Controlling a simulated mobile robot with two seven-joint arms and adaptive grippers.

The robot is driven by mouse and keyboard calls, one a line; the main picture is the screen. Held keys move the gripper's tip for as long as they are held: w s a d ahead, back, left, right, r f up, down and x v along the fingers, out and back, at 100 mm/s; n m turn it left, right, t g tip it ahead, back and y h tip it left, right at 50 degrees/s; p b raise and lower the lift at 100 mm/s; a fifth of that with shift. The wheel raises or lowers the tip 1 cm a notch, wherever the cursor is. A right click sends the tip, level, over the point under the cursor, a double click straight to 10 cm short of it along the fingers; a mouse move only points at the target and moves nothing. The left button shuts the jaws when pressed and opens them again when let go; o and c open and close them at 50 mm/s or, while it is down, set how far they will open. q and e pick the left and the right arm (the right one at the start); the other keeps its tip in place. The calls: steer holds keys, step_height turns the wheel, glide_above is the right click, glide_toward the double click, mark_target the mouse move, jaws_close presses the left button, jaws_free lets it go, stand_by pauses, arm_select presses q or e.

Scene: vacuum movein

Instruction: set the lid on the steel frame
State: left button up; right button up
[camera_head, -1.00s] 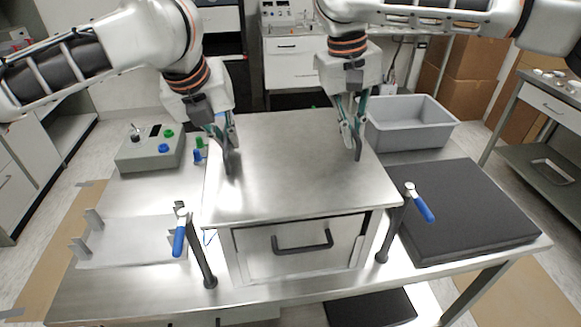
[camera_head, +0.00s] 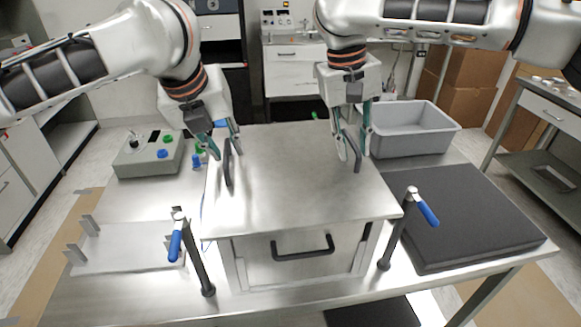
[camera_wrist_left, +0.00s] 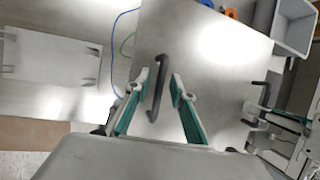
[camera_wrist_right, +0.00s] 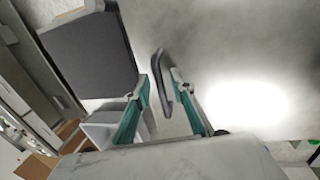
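The steel lid (camera_head: 290,190) lies flat on top of the steel frame (camera_head: 232,262), covering its top. The lid has a dark handle near each side, a left handle (camera_head: 228,164) and a right handle (camera_head: 357,152). My left gripper (camera_head: 226,150) is open above the left handle; in the left wrist view the handle (camera_wrist_left: 157,90) stands between the spread fingers without visible contact. My right gripper (camera_head: 352,150) is open at the right handle; in the right wrist view the handle (camera_wrist_right: 160,82) lies between the spread fingers. The frame's front has a drawer-like panel with a handle (camera_head: 303,247).
Two blue-handled valve posts stand before the frame, left (camera_head: 175,245) and right (camera_head: 428,212). A grey bin (camera_head: 415,133) is at the back right, a black pad (camera_head: 470,215) at right. A control box (camera_head: 150,155) and metal bracket plate (camera_head: 125,248) are at left.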

steer(key=shift+a+r, duration=0.1)
steer(key=shift+r, duration=0.45)
arm_select(q)
steer(key=v, duration=1.1)
arm_select(e)
step_height(320, 180, up, 11)
steer(key=a, duration=0.2)
steer(key=shift+s+f, duration=0.15)
steer(key=shift+s, duration=0.05)
arm_select(q)
steer(key=shift+s, duration=0.15)
